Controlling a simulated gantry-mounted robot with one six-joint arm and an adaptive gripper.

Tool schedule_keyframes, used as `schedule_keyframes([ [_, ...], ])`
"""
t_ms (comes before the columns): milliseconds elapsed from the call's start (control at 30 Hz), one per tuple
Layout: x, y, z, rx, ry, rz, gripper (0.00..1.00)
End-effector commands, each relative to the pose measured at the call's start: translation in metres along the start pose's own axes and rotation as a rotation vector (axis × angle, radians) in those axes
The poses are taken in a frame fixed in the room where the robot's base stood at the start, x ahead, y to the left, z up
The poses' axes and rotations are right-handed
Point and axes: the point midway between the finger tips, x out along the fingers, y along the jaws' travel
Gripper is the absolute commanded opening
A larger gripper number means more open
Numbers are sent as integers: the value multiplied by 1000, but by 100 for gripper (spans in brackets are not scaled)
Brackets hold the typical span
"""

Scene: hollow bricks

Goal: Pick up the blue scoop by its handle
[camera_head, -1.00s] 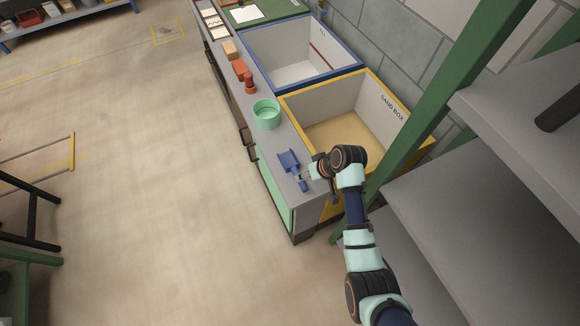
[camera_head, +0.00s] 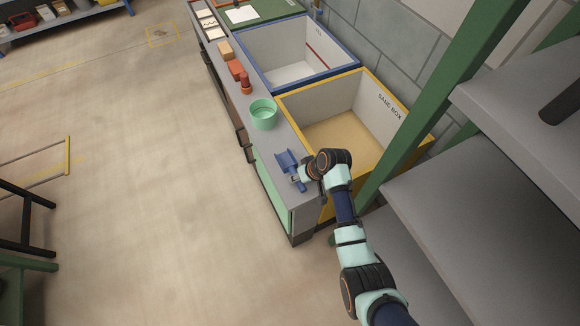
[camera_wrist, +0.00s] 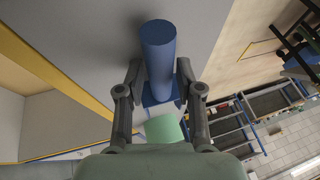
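The blue scoop (camera_head: 287,158) lies on the near end of the grey counter, its handle toward the counter's near end. In the wrist view its round blue handle (camera_wrist: 158,50) shows between the two fingers of my gripper (camera_wrist: 160,72). The fingers are apart, one on each side of the handle, with a narrow gap visible on both sides. In the head view my gripper (camera_head: 301,177) is at the handle, and the arm partly covers it. Whether the fingertips reach down past the handle is hard to tell.
The yellow-edged sand box (camera_head: 370,72) adjoins the counter (camera_head: 272,143) on the right. A mint-green round container (camera_head: 264,114) stands farther along, with red and orange items beyond. Green posts and grey shelves (camera_head: 480,210) stand close to my arm on the right. Open floor lies left.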

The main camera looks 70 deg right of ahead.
Motion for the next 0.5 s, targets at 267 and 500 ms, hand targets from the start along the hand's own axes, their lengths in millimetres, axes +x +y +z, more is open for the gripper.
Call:
schedule_keyframes([
  [267,0,0,0,0,-1,0,0],
  [500,0,0,0,0,0,0,0],
])
